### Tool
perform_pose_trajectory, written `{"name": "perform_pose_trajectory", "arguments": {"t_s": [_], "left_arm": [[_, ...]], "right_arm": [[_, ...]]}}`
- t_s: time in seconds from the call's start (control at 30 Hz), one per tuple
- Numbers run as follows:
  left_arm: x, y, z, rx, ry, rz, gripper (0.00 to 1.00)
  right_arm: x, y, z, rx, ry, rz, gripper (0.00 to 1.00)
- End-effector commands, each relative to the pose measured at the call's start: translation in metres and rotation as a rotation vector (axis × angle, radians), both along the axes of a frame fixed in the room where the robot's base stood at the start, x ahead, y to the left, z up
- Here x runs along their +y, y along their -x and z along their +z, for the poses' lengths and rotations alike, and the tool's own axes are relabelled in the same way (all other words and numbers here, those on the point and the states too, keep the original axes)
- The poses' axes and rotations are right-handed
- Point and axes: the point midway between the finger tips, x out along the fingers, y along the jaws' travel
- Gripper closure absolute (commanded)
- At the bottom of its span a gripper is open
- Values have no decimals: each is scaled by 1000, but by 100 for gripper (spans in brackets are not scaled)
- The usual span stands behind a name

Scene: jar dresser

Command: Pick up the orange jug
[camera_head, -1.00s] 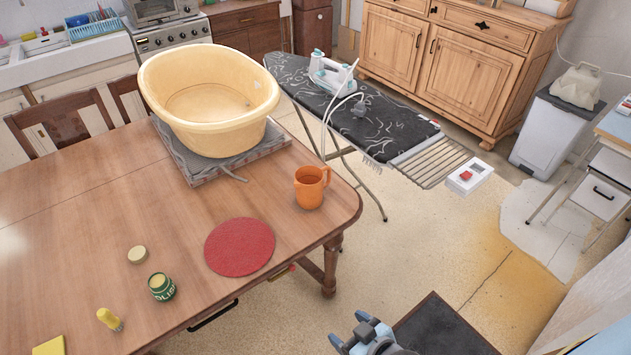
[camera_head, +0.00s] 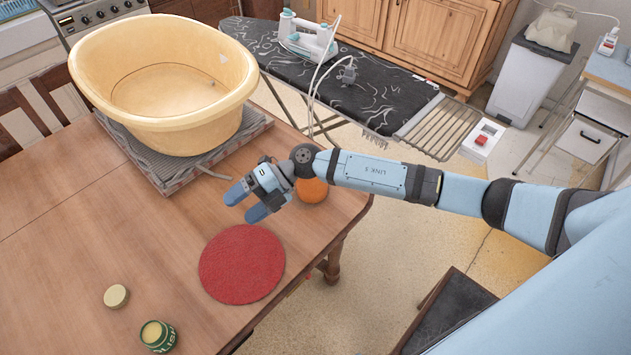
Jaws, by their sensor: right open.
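The orange jug (camera_head: 313,191) stands on the wooden table near its right corner. My right arm crosses in front of it, so only its lower part shows and its handle is hidden. My right gripper (camera_head: 246,203) is open and empty, with blue fingers pointing left. It is left of the jug, above the table between the basin and the red mat. I cannot tell its exact height. My left gripper is not in view.
A round red mat (camera_head: 242,264) lies in front. A tin (camera_head: 157,336) and its lid (camera_head: 116,297) lie at front left. An ironing board (camera_head: 375,95) with an iron (camera_head: 307,37) stands behind the table.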

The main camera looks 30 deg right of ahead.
Motion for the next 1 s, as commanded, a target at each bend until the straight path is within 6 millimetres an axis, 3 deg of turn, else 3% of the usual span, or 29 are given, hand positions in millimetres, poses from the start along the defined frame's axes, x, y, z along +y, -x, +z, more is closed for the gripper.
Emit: {"name": "perform_pose_trajectory", "arguments": {"t_s": [0.1, 0.23, 0.4, 0.5, 0.6, 0.7, 1.0], "left_arm": [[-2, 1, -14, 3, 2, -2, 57], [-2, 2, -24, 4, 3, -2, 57], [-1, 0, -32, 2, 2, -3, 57], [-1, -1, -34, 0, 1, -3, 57], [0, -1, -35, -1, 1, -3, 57], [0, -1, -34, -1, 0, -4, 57], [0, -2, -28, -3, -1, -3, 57]], "right_arm": [[-50, -33, -19, -77, 288, 101, 27], [-121, -69, -25, -117, 616, 153, 27], [-211, -109, -10, -120, 969, 137, 27], [-247, -121, 2, -108, 1102, 113, 27], [-268, -128, 10, -100, 1178, 96, 27], [-276, -130, 6, -94, 1206, 89, 27], [-276, -129, -50, -91, 1206, 89, 27]]}}
